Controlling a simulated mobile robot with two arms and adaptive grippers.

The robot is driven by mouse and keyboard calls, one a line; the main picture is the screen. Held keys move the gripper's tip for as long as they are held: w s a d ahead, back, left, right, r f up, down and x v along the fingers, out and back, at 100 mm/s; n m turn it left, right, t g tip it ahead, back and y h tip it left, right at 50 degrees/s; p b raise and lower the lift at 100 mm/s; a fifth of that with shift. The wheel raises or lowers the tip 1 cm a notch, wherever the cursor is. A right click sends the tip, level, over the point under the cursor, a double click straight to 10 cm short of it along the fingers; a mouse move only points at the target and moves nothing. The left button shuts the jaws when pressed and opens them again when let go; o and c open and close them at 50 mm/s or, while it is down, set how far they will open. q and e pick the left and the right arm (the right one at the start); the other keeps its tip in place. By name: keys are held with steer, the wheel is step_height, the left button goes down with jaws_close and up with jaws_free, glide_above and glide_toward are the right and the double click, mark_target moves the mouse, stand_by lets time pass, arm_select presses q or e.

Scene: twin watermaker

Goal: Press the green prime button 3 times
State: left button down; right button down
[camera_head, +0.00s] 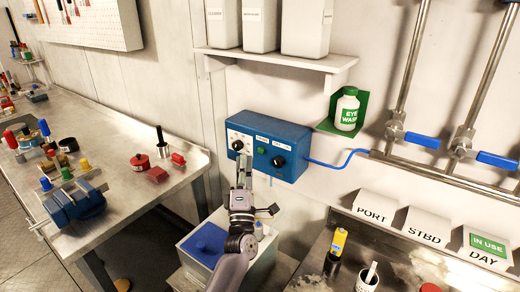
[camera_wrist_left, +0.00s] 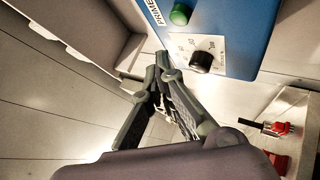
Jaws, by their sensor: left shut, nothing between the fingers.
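The green prime button (camera_wrist_left: 181,13) sits on the blue control box (camera_head: 290,136), beside a white PRIME label (camera_wrist_left: 158,12). In the head view the green button (camera_head: 261,150) is between two black knobs. My left gripper (camera_head: 243,162) is shut and empty, in front of the box's lower left part. In the left wrist view its fingertips (camera_wrist_left: 163,60) lie near a black knob with a white scale (camera_wrist_left: 201,62), apart from the green button in the picture. The exact gap to the panel is hard to tell. My right gripper is not in view.
A blue hose (camera_head: 335,164) leads to pipes. A workbench with a blue vise (camera_head: 75,205) stands at left.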

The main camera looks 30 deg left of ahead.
mark_target(261, 151)
arm_select(q)
steer(key=shift+s+a, duration=0.1)
steer(key=shift+s, duration=1.1)
stand_by(1.0)
steer(key=s+p, duration=0.3)
steer(key=p, duration=0.2)
steer(key=shift+s+a+p, duration=0.15)
steer(key=shift+s+p, duration=0.2)
steer(key=shift+p, duration=0.05)
steer(key=shift+w, duration=0.1)
steer(key=w+b, duration=0.4)
steer(key=w, duration=0.4)
steer(key=shift+w+d, duration=0.3)
steer(key=shift+d, duration=0.05)
